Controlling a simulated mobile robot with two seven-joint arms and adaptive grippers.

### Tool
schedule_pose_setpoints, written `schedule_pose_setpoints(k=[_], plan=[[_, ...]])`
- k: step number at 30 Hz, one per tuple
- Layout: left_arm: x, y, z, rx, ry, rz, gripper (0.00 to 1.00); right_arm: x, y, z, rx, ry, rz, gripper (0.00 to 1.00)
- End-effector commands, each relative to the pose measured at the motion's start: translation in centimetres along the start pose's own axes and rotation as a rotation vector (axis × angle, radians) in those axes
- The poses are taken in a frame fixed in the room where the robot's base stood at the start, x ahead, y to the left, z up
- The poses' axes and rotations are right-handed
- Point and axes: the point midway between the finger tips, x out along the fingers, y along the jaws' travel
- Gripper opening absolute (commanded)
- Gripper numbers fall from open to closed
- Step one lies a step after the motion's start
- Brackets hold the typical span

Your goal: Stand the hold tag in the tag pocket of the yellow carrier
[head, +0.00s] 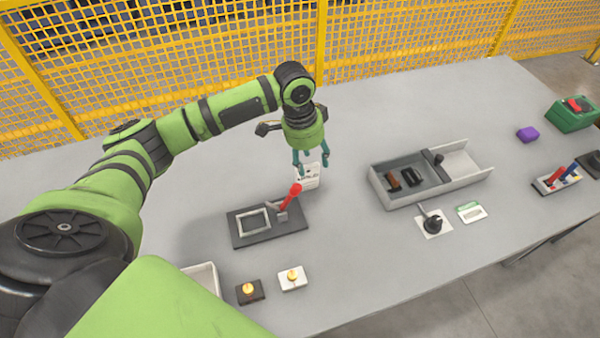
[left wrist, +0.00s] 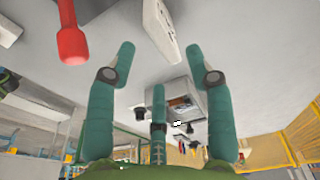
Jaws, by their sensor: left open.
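A white tag-like piece with dark printing (head: 309,180) is at my left gripper (head: 311,164) in the head view. Its name cannot be read. It also shows at the top of the left wrist view (left wrist: 160,28), beyond the fingertips. My left gripper also shows in the left wrist view (left wrist: 160,52), with its fingers spread and nothing between them. In the head view its fingers point down beside the white piece, and I cannot tell whether they touch it. I cannot make out a yellow carrier or its tag pocket. My right gripper is not in view.
A dark plate with a frame (head: 240,238) and a red-handled lever (head: 292,193) is close by; the red handle shows in the left wrist view (left wrist: 72,44). A grey tray (head: 400,200) is to the right. Two yellow-knobbed blocks (head: 250,293) (head: 293,281) are near the front. The back table is clear.

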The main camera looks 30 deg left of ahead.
Motion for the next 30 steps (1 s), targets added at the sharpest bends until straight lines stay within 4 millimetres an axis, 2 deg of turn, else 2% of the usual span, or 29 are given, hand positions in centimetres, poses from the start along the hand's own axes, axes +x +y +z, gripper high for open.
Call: schedule_pose_setpoints(k=[8,14,18,26,27,29,30], plan=[[1.9,-0.4,0.4,-0.005,-0.022,-0.015,0.53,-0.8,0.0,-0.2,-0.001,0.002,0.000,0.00],[4.7,-0.4,1.0,-0.004,-0.023,-0.013,0.53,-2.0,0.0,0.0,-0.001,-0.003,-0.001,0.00],[6.5,-0.5,0.9,-0.002,-0.019,-0.015,0.53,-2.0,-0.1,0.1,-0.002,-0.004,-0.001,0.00],[7.0,-0.5,0.9,-0.001,-0.018,-0.016,0.53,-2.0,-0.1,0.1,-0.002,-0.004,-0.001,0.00],[7.0,-0.5,0.9,-0.001,-0.018,-0.016,0.49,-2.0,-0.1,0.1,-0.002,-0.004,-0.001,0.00],[7.0,-0.5,0.9,-0.001,-0.018,-0.016,0.25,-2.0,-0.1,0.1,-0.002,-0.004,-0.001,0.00],[7.0,-0.5,0.9,-0.001,-0.018,-0.016,0.09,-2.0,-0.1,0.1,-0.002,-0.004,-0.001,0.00]])
